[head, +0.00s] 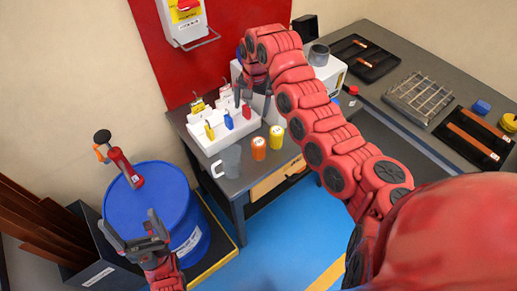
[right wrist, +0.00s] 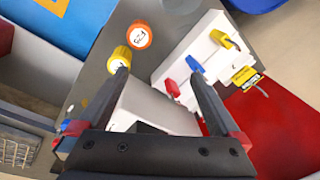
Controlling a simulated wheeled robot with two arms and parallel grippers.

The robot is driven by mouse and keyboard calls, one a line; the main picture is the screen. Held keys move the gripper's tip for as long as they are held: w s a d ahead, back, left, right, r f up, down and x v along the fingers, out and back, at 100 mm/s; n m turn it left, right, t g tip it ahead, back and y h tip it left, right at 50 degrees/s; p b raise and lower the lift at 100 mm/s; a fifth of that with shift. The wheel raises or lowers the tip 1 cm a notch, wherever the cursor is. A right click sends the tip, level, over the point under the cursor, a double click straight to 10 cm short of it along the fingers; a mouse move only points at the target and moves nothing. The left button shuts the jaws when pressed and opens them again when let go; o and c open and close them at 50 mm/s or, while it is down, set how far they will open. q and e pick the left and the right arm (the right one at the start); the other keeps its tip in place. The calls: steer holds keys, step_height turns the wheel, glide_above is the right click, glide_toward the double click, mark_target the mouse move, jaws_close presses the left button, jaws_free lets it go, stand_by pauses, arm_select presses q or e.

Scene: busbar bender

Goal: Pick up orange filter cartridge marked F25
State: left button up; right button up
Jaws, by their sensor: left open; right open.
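An orange cartridge (head: 259,149) stands upright on the small grey table, beside a yellow one (head: 276,137). In the right wrist view the orange cartridge (right wrist: 139,35) shows its round white top label, which I cannot read surely; the yellow one (right wrist: 119,59) is near a fingertip. My right gripper (head: 252,100) is open above the white rack, behind and left of the cartridges; its open, empty fingers also show in the right wrist view (right wrist: 159,78). My left gripper (head: 130,225) is open and empty by the blue drum, far from the cartridges.
A white rack (head: 212,143) with colored padlocks stands beside the cartridges. A grey mug (head: 229,162) is in front of it. A blue drum (head: 150,220) with a red-handled tool (head: 122,165) stands left. A workbench (head: 395,90) with trays is right.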

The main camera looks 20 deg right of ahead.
steer(key=s+d+g, duration=0.1)
steer(key=s, duration=0.2)
steer(key=b, duration=0.1)
glide_above(259, 141)
steer(key=shift+h, duration=0.3)
steer(key=f, duration=1)
steer(key=shift+s+a, duration=0.2)
steer(key=shift+s, duration=0.1)
steer(key=shift+f+b, duration=0.4)
steer(key=shift+f, duration=0.2)
steer(key=shift+f+p, duration=0.2)
steer(key=shift+p, duration=0.2)
step_height(259, 141, down, 4)
steer(key=shift+w+d+r+p, duration=0.1)
steer(key=shift+w+d+p, duration=0.05)
steer(key=shift+p, duration=0.95)
steer(key=shift+f, duration=0.55)
